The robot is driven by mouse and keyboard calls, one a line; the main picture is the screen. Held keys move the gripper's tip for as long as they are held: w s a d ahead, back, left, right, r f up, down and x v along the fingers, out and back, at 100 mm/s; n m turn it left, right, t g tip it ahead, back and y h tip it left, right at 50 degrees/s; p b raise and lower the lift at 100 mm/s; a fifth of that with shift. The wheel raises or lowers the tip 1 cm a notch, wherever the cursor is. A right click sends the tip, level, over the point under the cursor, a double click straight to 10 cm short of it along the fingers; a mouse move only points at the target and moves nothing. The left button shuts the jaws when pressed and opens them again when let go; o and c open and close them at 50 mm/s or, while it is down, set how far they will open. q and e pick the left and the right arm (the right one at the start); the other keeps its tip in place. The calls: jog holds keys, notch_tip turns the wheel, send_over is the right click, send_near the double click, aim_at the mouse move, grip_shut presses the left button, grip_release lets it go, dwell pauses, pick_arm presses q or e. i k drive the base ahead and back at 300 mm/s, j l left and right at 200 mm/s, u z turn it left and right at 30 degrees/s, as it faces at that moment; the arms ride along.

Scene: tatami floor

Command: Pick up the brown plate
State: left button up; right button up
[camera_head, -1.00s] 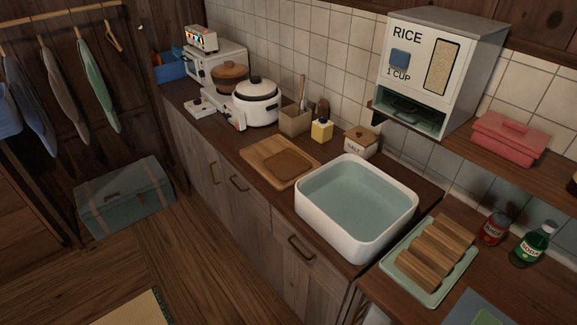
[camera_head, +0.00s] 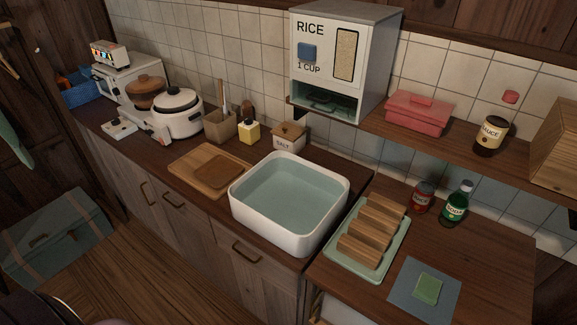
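A small brown square plate (camera_head: 211,172) with rounded corners lies flat on a lighter wooden board (camera_head: 187,166). The board rests on the dark counter, just left of the white basin. Nothing covers the plate. Neither of my grippers shows in the head view.
A white basin (camera_head: 238,208) stands right of the board. Behind are a utensil box (camera_head: 219,127), a yellow bottle (camera_head: 249,132), a salt box (camera_head: 288,139) and a white cooker (camera_head: 178,114). A green rack (camera_head: 357,268) with wooden slats is right. A rice dispenser (camera_head: 377,60) sits above.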

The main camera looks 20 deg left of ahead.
aim_at(220, 171)
jog(key=j+z, duration=0.7)
jog(key=j, duration=0.15)
jog(key=k+j+z, duration=0.15)
jog(key=j+z, duration=0.2)
jog(key=k+j+z, duration=0.2)
jog(key=j+z, duration=0.15)
jog(key=k+j+z, duration=0.2)
jog(key=j+z, duration=0.15)
